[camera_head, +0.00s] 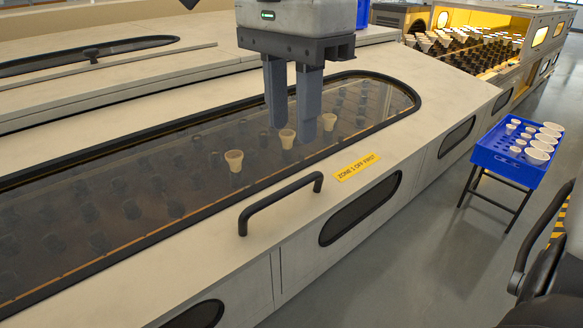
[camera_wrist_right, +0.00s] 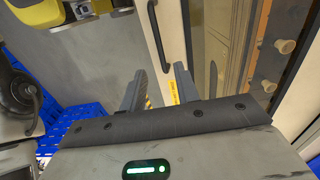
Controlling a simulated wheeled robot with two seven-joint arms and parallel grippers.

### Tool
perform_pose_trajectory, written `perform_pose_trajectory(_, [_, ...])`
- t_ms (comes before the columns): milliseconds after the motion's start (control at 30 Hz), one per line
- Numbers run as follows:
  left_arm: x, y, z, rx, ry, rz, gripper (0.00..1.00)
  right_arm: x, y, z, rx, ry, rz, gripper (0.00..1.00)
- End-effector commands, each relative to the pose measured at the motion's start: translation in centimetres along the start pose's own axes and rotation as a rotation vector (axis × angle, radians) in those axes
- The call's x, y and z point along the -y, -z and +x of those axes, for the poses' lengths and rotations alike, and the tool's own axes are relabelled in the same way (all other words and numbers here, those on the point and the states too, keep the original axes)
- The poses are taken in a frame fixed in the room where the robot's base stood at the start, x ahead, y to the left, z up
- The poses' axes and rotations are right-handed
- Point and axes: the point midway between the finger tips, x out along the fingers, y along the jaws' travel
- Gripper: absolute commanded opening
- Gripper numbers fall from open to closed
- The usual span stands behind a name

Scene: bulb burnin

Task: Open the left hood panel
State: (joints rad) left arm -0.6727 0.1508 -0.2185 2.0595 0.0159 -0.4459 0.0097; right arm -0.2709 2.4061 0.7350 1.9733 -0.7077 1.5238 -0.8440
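The pale hood panel (camera_head: 215,225) has a long dark-framed window and lies closed. Its black bar handle (camera_head: 282,202) stands up from the front edge; the handle also shows in the right wrist view (camera_wrist_right: 157,35), beyond my fingers. My right gripper (camera_head: 293,125) comes down from the top over the window, behind the handle in the head view and apart from it. Its two grey fingers show a gap with nothing between them in the right wrist view (camera_wrist_right: 159,88). My left gripper is not in view.
Several pale bulbs (camera_head: 234,160) show at the window. A yellow "ZONE 1 OFF FIRST" label (camera_head: 357,167) sits right of the handle. A blue tray (camera_head: 494,162) with white cups stands on legs at the right. An open section with bulb rows (camera_head: 470,50) lies beyond. Grey floor is clear in front.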

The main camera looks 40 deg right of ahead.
Motion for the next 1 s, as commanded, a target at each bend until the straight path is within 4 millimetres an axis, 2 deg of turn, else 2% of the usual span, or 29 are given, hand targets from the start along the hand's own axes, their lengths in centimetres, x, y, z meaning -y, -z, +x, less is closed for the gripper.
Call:
perform_pose_trajectory(33, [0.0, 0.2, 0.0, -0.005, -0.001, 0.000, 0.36, 0.0, 0.1, 1.2, 0.000, -0.004, 0.000, 0.31])
perform_pose_trajectory(200, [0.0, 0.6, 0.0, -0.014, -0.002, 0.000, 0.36, -0.1, 0.0, 4.5, 0.001, -0.004, 0.000, 0.31])
perform_pose_trajectory(400, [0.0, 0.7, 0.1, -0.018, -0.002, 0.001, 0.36, 0.0, 0.0, 6.9, 0.001, -0.002, 0.001, 0.31])
perform_pose_trajectory(800, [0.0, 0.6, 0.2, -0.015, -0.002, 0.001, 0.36, 0.0, 0.0, 7.5, 0.001, 0.001, 0.003, 0.31])
perform_pose_trajectory(900, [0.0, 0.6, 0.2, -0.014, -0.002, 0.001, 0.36, 0.0, 0.0, 7.5, 0.001, 0.001, 0.002, 0.04])
perform_pose_trajectory(933, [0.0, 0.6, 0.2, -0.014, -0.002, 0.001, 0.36, 0.0, 0.0, 7.5, 0.001, 0.001, 0.002, 0.00])
perform_pose_trajectory(1000, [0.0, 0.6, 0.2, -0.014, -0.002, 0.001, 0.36, 0.0, 0.0, 7.5, 0.001, 0.001, 0.002, 0.00])
